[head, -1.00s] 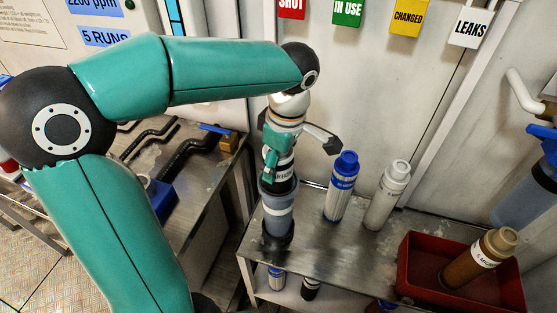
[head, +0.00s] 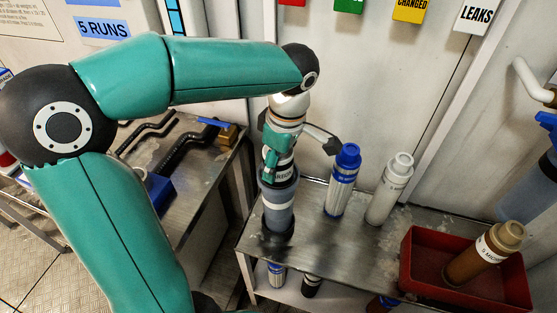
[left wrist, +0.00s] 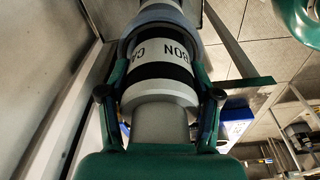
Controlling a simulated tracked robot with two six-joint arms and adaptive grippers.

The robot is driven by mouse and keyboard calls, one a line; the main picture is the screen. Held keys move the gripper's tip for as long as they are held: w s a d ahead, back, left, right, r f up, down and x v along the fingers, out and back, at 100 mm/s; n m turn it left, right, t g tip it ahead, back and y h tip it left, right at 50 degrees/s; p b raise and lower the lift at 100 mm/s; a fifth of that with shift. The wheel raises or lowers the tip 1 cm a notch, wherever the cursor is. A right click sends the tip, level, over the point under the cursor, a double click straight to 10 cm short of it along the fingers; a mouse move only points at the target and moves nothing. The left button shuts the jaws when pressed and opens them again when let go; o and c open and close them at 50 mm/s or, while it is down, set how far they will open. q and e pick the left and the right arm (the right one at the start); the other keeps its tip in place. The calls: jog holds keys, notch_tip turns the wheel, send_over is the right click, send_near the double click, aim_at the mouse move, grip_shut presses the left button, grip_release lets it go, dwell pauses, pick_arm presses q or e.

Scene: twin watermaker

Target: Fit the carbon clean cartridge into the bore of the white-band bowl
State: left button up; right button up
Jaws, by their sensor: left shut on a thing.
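My left gripper (head: 280,158) points down and is shut on the carbon clean cartridge (head: 283,176), a pale cylinder with a black band and lettering. The cartridge stands upright with its lower part inside the mouth of the white-band bowl (head: 278,221), a grey-blue cup on the steel bench. In the left wrist view, the fingers lie on both sides of the cartridge (left wrist: 163,72), and the bowl's rim (left wrist: 130,42) surrounds its far part. The cartridge's lower end is hidden in the bowl. My right gripper is not in view.
A blue-capped cartridge (head: 342,180) and a white one (head: 390,188) stand right of the bowl on the steel bench (head: 335,245). A red tray (head: 425,285) holds a leaning brown cartridge (head: 484,254). The wall rises close behind. Pipes lie on a left bench.

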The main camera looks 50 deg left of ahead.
pick_arm(q)
jog(key=shift+f+b, duration=0.55)
jog(key=shift+f, duration=0.1)
jog(key=o, duration=1)
jog(key=shift+o, duration=0.2)
jog(key=r, duration=0.4)
jog(key=d+r, duration=0.1)
jog(key=r, duration=0.7)
jog(key=shift+w+d, duration=0.2)
jog(key=shift+w, duration=0.05)
